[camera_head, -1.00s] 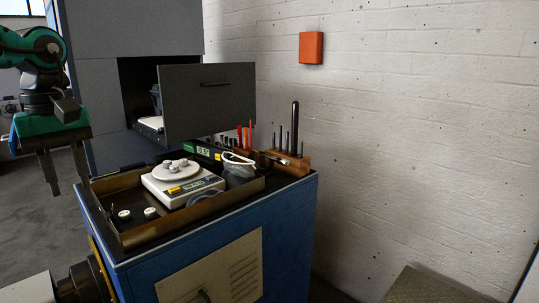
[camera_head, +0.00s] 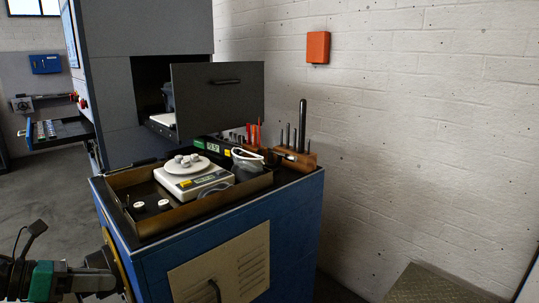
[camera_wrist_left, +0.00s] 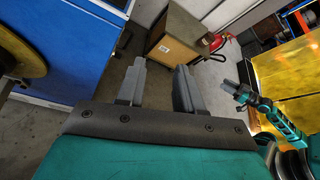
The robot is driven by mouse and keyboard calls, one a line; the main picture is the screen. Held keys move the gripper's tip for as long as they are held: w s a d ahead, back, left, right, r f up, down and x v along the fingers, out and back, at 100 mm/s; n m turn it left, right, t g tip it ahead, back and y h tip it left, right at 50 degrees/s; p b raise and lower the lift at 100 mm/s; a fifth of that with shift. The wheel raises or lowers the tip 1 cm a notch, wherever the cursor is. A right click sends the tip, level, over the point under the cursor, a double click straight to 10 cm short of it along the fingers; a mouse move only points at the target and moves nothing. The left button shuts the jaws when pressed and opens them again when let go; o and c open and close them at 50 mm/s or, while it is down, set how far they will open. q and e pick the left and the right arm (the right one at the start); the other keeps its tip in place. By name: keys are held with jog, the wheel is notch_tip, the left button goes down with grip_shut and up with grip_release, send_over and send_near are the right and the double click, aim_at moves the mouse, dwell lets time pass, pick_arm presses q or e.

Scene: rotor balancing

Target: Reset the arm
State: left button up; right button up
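My left gripper (camera_head: 88,283) is low at the left edge of the head view, with its teal palm beside the blue cabinet (camera_head: 230,240). In the left wrist view, its two grey fingers (camera_wrist_left: 158,88) stand apart with nothing between them, above grey floor. The blue cabinet's side and a yellow disc (camera_wrist_left: 20,58) on it show at the left of that view. A teal and black arm end (camera_wrist_left: 265,108), which looks like my right gripper, shows at the right there; its finger state is unclear.
On the cabinet are a tray (camera_head: 190,212) with a scale (camera_head: 195,182), and a wooden tool holder (camera_head: 297,160). A grey machine (camera_head: 110,110) with an open drawer front (camera_head: 218,100) stands behind. A wooden box (camera_wrist_left: 180,45) stands on the floor.

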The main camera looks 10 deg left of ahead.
pick_arm(q)
jog(key=s+d+f+n+t+y, duration=0.2)
jog(key=s+d+f+n+t, duration=0.1)
jog(key=f+n, duration=0.55)
jog(key=s+d+f+n+t+y, duration=0.25)
jog(key=f+n, duration=0.25)
jog(key=n, duration=0.7)
jog(key=s+d+f+n+g+y, duration=0.1)
jog(key=s+d+f+n, duration=0.2)
jog(key=d+n, duration=0.5)
jog(key=s+d+f+n+g+y, duration=0.2)
jog(key=s+d+f+n, duration=0.1)
jog(key=d+f+n, duration=0.2)
jog(key=d+n, duration=0.2)
jog(key=n, duration=0.2)
jog(key=shift+s+d+f, duration=0.15)
jog(key=shift+d+f, duration=0.2)
jog(key=shift+f, duration=0.05)
